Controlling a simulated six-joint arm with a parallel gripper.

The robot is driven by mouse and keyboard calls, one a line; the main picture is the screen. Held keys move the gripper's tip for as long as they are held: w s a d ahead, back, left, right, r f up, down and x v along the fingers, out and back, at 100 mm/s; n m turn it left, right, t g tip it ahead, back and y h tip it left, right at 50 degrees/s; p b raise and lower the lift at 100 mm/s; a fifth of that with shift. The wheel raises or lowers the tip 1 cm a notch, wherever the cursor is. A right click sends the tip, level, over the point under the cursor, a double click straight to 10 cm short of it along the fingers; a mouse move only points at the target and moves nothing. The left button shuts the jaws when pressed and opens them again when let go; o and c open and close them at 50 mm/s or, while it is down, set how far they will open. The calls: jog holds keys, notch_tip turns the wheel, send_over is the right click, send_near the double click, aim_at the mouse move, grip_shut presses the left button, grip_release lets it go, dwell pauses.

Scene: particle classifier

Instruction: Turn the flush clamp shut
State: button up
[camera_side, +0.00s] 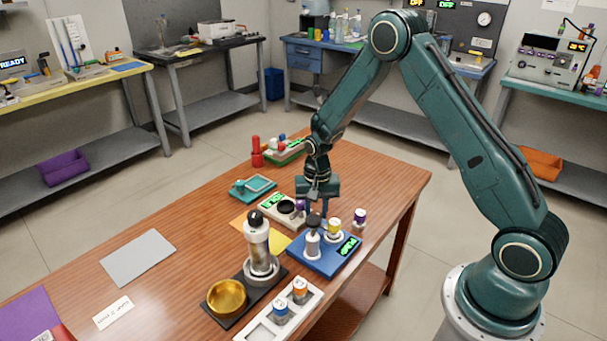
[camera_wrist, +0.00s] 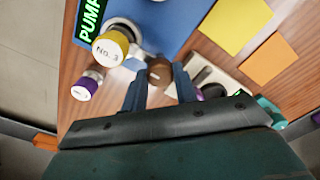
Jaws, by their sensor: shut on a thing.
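My gripper (camera_side: 318,198) points down behind the blue pump block (camera_side: 330,262). In the wrist view my gripper (camera_wrist: 160,80) has its fingers closed on the sides of a brown round knob (camera_wrist: 160,72), which I take to be the flush clamp. The knob sits beside the blue block, between it and a white station. Its turn position cannot be told. The block's green display (camera_wrist: 92,18) reads PUMP.
A yellow-capped vial (camera_wrist: 111,48) and a purple-capped vial (camera_wrist: 86,85) stand close to my fingers. A white station (camera_side: 282,209) with a green display is beside them. A clear cylinder (camera_side: 258,245), a gold bowl (camera_side: 227,297) and a vial rack (camera_side: 261,329) stand nearer the front.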

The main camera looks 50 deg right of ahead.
aim_at(316, 213)
jog(key=o, duration=1)
jog(key=shift+r, duration=0.1)
jog(key=shift+r, duration=6.85)
